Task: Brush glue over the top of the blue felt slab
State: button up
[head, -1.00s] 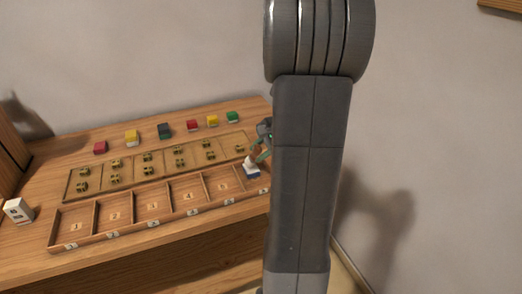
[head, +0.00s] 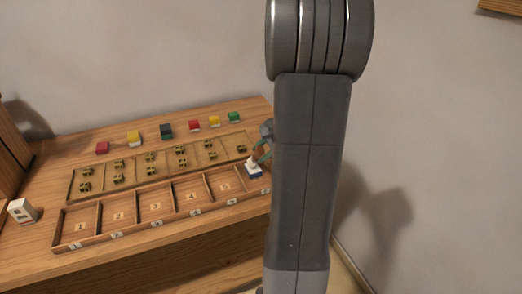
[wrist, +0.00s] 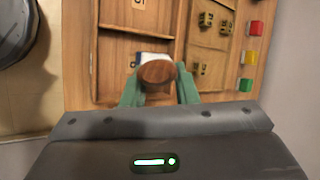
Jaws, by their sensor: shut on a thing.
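The blue felt slab (head: 256,176) lies in the rightmost compartment of the numbered wooden tray, mostly covered by a pale thing above it. In the wrist view a blue edge and white patch of it (wrist: 138,60) show beside the held handle. My gripper (head: 262,157) has green fingers. In the wrist view they are closed on a round-ended brown wooden handle (wrist: 157,73), seen end-on, which I take as the brush. The handle stands above the slab. Its bristles are hidden in the wrist view, and I cannot tell whether they touch the slab.
The tray (head: 160,232) has open compartments with low dividers. Behind it, a shallow board (head: 130,169) holds several small brass pieces. Several coloured blocks, such as a green one (head: 234,117), line the back. A white labelled container (head: 22,210) stands at the left. My arm hides the right side.

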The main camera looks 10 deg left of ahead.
notch_tip(320, 180, up, 8)
jog(key=p, duration=0.5)
jog(key=shift+w, duration=0.15)
jog(key=shift+a, duration=0.1)
